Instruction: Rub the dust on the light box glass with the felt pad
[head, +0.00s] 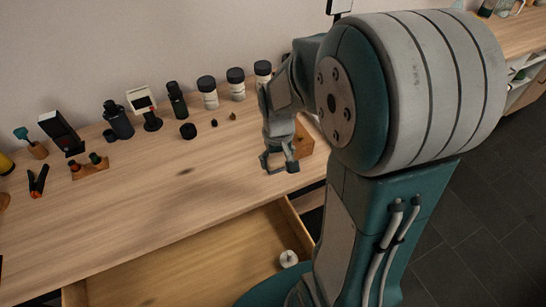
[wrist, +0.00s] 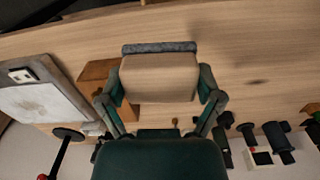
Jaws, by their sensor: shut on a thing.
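My gripper (wrist: 160,84) is shut on the felt pad, a pale tan block (wrist: 158,76) with a grey felt strip along its far edge. In the head view my gripper (head: 279,163) hangs above the wooden table, left of my arm's large joint; the pad is hard to make out there. The light box (wrist: 75,88) is at the left of the wrist view, with a pale glass (wrist: 38,103) that carries a faint greyish smudge of dust. The pad is apart from the glass. In the head view the light box is hidden behind my arm.
A brown wooden block (wrist: 92,76) stands between the pad and the light box. An open drawer (head: 200,262) holds a small white roll (head: 288,258). Several jars and bottles (head: 208,92) line the table's back. The table's middle (head: 150,205) is mostly clear.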

